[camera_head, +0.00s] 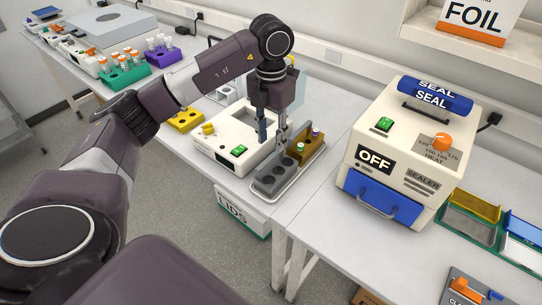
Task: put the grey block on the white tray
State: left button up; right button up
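The grey block (268,183) is long and dark grey with round wells in its top. It appears to sit in the white tray (297,178), along its left side, next to a brown block (305,150). The tray's pale rim shows at the front and right. My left gripper (272,140) points down over the far end of the grey block. Its two fingers are apart, with nothing visible between them. Whether the fingertips touch the block is hard to tell. My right gripper is not in view.
A white device (228,130) with a green switch stands close left of the tray. A large sealer (410,155) stands to the right. A yellow block (185,120), a purple rack (163,57) and a green rack (124,76) are farther left. The bench front right of the tray is clear.

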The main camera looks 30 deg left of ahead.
pick_arm(q)
jog(key=shift+r+b, duration=0.3)
jog(key=shift+r, duration=1.65)
jog(key=shift+f, duration=0.1)
